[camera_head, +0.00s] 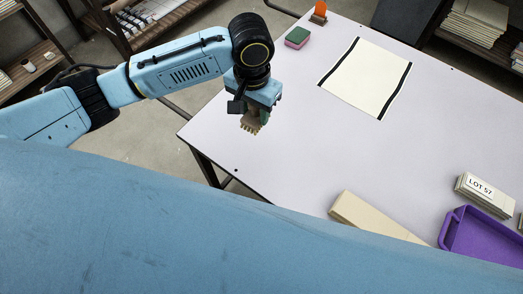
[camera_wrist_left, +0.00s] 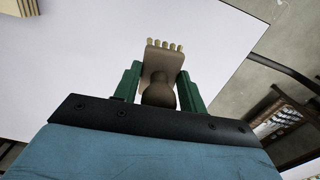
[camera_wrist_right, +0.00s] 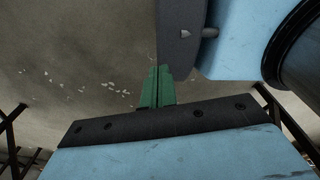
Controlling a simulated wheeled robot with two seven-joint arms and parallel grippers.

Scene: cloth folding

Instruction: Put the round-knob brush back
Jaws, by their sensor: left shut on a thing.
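My left gripper (camera_head: 254,108) is shut on a tan brush (camera_head: 250,125), held near the left edge of the table (camera_head: 290,145). In the left wrist view the brush (camera_wrist_left: 162,62) sits between the two green fingers of the left gripper (camera_wrist_left: 160,77). Its round brown knob is towards the palm and its pale bristle tufts point away. My right gripper (camera_wrist_right: 157,87) shows only in the right wrist view. Its green fingers are together with nothing visible between them, with grey floor behind.
A cream sheet (camera_head: 366,77) with black side bands lies on the table. A green-and-pink block (camera_head: 297,37) and an orange item (camera_head: 320,9) are at the back. A purple tray (camera_head: 487,238), a "LOT 57" stack (camera_head: 484,192) and beige pieces (camera_head: 370,217) are at the front right.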

